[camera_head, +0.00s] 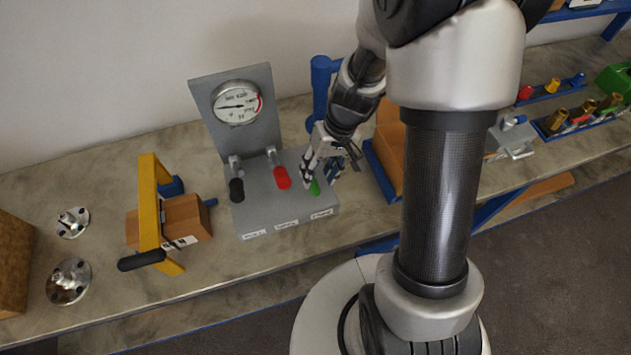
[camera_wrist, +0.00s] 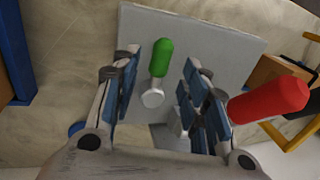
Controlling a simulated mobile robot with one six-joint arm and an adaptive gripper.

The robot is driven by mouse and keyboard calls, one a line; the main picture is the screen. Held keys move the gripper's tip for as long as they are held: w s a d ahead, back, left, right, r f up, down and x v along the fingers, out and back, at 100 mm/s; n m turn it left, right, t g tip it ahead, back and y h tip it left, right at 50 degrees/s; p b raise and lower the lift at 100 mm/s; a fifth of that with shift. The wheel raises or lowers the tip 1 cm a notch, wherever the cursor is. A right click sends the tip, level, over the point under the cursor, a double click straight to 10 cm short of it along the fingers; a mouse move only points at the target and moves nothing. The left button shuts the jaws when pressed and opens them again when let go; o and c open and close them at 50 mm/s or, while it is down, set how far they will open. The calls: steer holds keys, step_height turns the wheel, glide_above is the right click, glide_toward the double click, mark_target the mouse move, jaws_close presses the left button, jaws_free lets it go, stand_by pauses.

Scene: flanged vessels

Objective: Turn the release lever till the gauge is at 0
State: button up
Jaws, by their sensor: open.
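A grey panel (camera_head: 262,214) on the bench carries a round gauge (camera_head: 238,103) on its upright back plate. The gauge's needle lies roughly level, but its reading is too small to tell. Three levers stand in a row on the base: black (camera_head: 236,190) at left, red (camera_head: 282,178) in the middle, green (camera_head: 314,187) at right. Their labels are unreadable, so I cannot tell which is the release lever. My gripper (camera_head: 326,167) is open at the green lever. In the wrist view the green lever (camera_wrist: 160,58) shows between the open fingers, with the red lever (camera_wrist: 268,100) outside at right.
A yellow frame (camera_head: 150,205) with a black handle stands around a brown box (camera_head: 187,218) left of the panel. Flanged metal pieces (camera_head: 70,280) lie further left. A blue post (camera_head: 321,85) stands behind my gripper, and a blue-edged orange bin (camera_head: 388,150) is close at right.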

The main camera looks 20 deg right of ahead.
mark_target(315, 183)
steer(key=shift+b+x, duration=0.4)
steer(key=shift+x, duration=1.4)
steer(key=shift+c, duration=0.5)
jaws_close()
